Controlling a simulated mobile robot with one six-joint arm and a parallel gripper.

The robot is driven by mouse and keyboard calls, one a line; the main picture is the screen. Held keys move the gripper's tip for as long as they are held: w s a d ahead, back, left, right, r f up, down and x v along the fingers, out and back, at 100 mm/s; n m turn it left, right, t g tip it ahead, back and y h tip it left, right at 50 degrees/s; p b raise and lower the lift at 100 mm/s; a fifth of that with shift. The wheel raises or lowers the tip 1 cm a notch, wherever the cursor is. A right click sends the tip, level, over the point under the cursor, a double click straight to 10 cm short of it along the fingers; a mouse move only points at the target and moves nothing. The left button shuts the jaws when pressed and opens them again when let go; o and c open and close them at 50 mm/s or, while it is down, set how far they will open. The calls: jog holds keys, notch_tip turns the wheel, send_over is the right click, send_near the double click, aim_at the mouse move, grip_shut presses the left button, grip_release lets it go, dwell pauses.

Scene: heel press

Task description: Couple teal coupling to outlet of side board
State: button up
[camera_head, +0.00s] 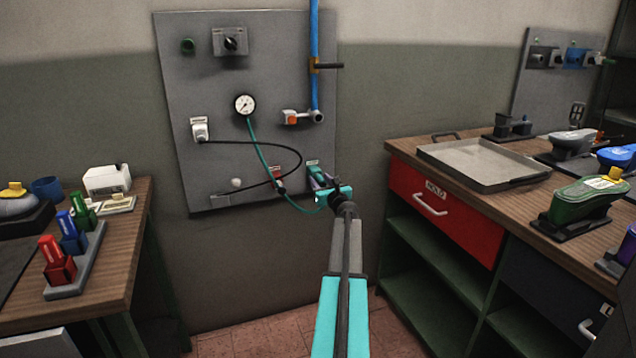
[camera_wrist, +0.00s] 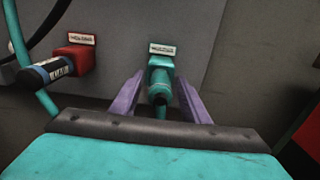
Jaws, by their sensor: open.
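The side board (camera_head: 215,95) is a grey panel on the wall. In the wrist view a teal outlet (camera_wrist: 160,70) sits on it under a small label. A teal coupling (camera_wrist: 160,99) with a dark ring lines up with this outlet and appears to touch it; whether it is fully seated I cannot tell. A teal hose (camera_head: 257,150) runs from the gauge down to the coupling's area. My gripper (camera_wrist: 161,84) has purple fingers, open on either side of the coupling, with gaps visible. In the head view my gripper (camera_head: 317,177) is at the board's lower right, hiding the coupling.
Left of it, a red outlet (camera_wrist: 78,60) holds a dark plug (camera_wrist: 45,72) with a blue band. A black cable (camera_head: 262,151) loops across the board from a white socket (camera_head: 200,130). Wooden benches stand left (camera_head: 125,215) and right (camera_head: 410,150).

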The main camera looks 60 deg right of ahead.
aim_at(324, 184)
grip_shut()
jog(key=shift+v, duration=3.1)
jog(key=shift+v, duration=1.7)
jog(key=shift+w+r, duration=0.1)
notch_tip(324, 184, up, 24)
jog(key=p, duration=1.9)
dwell(1.3)
